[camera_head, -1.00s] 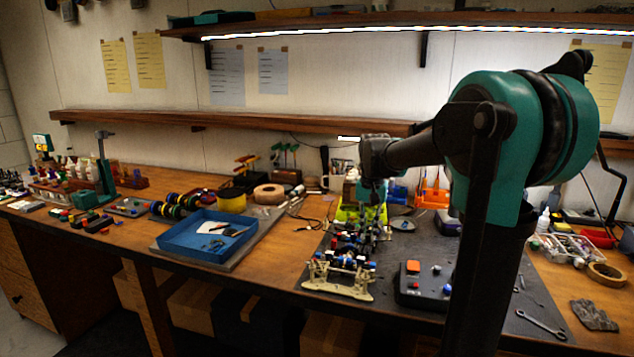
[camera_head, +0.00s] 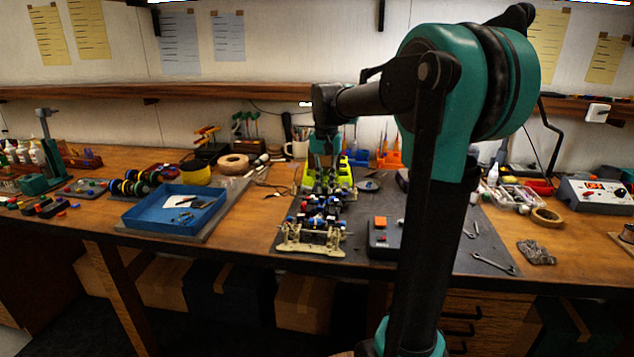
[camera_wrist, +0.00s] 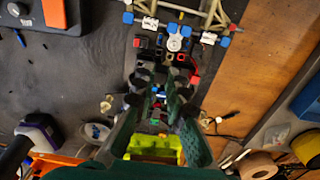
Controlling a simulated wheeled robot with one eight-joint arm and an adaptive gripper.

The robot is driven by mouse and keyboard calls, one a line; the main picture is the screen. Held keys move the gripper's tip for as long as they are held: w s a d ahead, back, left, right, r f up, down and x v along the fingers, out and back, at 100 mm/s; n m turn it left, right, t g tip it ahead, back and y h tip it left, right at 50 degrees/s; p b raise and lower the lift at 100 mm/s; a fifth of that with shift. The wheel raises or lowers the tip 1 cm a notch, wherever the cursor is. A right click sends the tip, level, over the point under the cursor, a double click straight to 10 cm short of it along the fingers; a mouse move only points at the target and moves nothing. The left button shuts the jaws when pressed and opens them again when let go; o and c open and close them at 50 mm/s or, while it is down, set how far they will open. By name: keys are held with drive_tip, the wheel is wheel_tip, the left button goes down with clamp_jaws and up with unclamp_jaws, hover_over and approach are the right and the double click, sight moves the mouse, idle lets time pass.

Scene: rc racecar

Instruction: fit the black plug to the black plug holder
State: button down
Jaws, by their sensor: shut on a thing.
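My gripper (camera_wrist: 160,90) points down over the racecar chassis (camera_wrist: 172,45), its two dark fingers close together on something small and dark. I take this to be the black plug, but the fingers mostly hide it. In the head view my gripper (camera_head: 325,165) is above the far half of the chassis (camera_head: 312,235), near the lime-green part (camera_head: 345,177). That part (camera_wrist: 155,147) also shows below the fingers in the wrist view. Small black, red and blue connectors sit on the chassis around the fingertips. I cannot tell which is the black plug holder, or whether the plug touches it.
A blue tray (camera_head: 178,208) lies left of the chassis. A black control box with an orange button (camera_head: 380,222) stands close on its right. A wrench (camera_head: 495,263) and a tape roll (camera_head: 546,217) lie further right. Bare mat shows beside the chassis in the wrist view.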

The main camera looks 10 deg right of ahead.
sight(325, 194)
drive_tip(key=shift+d, duration=0.1)
drive_tip(key=shift+f, duration=0.1)
drive_tip(key=shift+f, duration=2.8)
drive_tip(key=shift+f, duration=1.15)
drive_tip(key=c, duration=1.5)
unclamp_jaws()
drive_tip(key=shift+o, duration=0.2)
wheel_tip(325, 194, up, 12)
drive_tip(key=shift+r, duration=0.1)
